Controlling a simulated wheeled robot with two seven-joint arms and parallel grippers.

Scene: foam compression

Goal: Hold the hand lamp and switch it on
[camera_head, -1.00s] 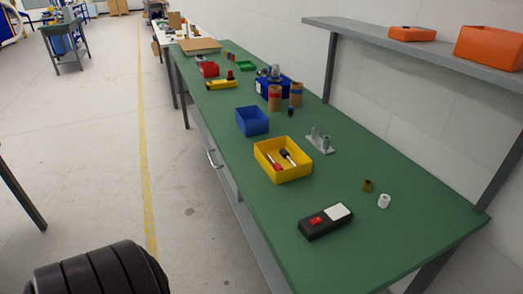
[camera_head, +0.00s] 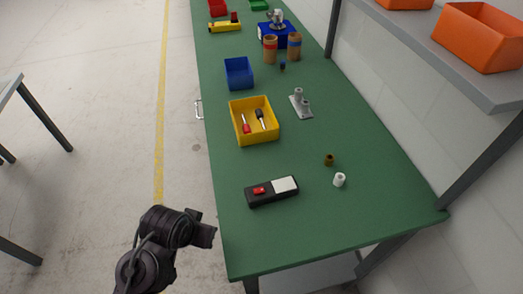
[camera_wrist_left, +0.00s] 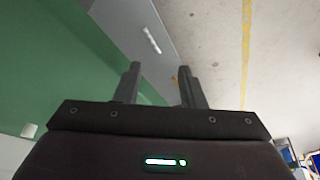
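The hand lamp appears to be the black oblong body (camera_head: 271,191) with a red switch (camera_head: 259,190) and a white panel, lying flat on the green bench near its front end. I cannot tell whether it is lit. My left gripper (camera_wrist_left: 160,72) is open in the left wrist view, with nothing between its two fingers. In the head view my left arm is at the lower left, beyond the bench's left edge and apart from the lamp. My right gripper is not in view.
A yellow bin (camera_head: 240,138) with screwdrivers stands behind the lamp, and a blue bin (camera_head: 239,74) farther back. A white cylinder (camera_head: 339,180) and a small brown one (camera_head: 328,160) stand to the right. The green bench (camera_head: 290,235) is clear in front. A shelf (camera_head: 440,50) overhangs the right.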

